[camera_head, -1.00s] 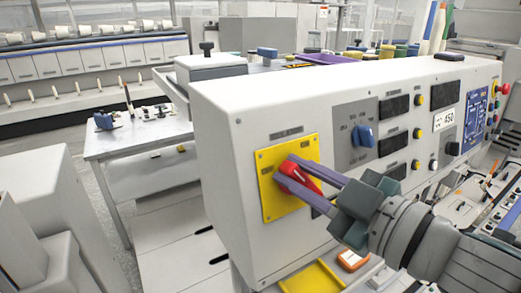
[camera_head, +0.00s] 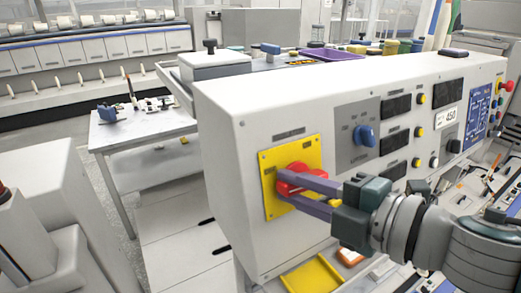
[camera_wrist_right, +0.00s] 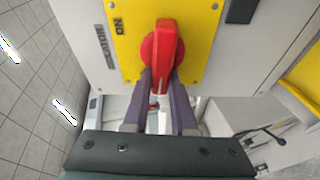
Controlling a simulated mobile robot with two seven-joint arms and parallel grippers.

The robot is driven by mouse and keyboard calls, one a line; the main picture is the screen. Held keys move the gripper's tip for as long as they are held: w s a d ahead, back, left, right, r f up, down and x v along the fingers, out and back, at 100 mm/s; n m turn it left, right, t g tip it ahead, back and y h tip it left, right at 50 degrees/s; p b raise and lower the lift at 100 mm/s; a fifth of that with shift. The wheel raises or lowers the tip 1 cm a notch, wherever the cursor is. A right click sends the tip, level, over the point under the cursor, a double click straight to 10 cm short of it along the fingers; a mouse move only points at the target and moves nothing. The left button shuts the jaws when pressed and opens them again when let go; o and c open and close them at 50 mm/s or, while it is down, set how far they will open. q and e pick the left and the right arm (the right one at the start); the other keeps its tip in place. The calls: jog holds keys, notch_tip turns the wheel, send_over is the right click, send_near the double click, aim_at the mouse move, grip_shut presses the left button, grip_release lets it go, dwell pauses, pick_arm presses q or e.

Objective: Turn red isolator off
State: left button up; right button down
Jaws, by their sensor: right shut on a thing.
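The red isolator (camera_head: 297,167) is a round rotary switch with a raised bar handle, on a yellow plate (camera_head: 269,168) at the left end of the grey control panel. My right gripper (camera_head: 283,184) reaches in from the right, its purple fingers shut on the handle. The handle's gripped part is partly hidden in the head view. My left gripper is out of view.
A blue rotary switch (camera_head: 364,135) sits to the right on the panel, with dark displays and yellow buttons beyond. A yellow tray (camera_head: 315,276) lies below. A side table (camera_head: 140,131) with small parts stands at the left.

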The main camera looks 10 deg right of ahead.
jog(key=shift+f+n, duration=0.1)
jog(key=shift+n, duration=0.5)
jog(key=c, duration=0.7)
grip_release()
jog(key=shift+s, duration=0.1)
jog(key=shift+r+b+v, duration=0.2)
jog(key=shift+b+v, duration=0.65)
jog(key=shift+v, duration=4.1)
